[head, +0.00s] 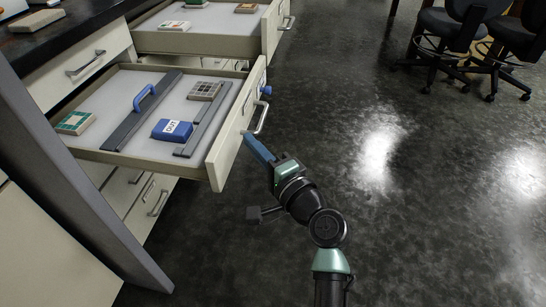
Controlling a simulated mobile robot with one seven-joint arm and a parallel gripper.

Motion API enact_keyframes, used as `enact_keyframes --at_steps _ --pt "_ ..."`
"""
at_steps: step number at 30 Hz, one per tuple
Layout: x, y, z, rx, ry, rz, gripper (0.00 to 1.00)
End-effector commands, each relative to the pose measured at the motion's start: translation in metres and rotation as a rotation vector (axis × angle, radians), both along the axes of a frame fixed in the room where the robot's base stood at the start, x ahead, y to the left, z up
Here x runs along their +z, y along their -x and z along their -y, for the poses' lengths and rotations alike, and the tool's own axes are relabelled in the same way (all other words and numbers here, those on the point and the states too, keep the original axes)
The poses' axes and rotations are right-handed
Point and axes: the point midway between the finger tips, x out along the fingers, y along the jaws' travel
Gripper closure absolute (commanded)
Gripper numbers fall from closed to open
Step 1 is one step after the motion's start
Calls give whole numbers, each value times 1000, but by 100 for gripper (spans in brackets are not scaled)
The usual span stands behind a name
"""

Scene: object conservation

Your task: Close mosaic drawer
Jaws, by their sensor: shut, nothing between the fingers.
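The nearer open drawer (228,150) is cream with a pale lining and stands pulled far out of the cabinet at left. It holds a gridded mosaic-like tile (205,91), a green-bordered tile (75,123), a blue block with a white label (172,130), and grey divider bars, one with a blue handle (145,97).
A second open drawer (272,35) with small tiles stands beyond the first. A dark countertop (70,28) tops the cabinet, and a grey curved panel (60,190) stands at near left. Black chairs (455,40) are at far right. The dark floor between is clear.

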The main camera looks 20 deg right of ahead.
Motion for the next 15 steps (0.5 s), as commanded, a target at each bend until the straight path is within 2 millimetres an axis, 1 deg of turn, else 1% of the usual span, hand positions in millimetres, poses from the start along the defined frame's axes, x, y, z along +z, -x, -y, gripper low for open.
enact_keyframes --at_steps 1,6,15 --pt "0 -3 -5 1 1 1 100" --pt "1 -8 -12 -1 1 1 100" --pt "1 -9 -13 -1 0 1 100"
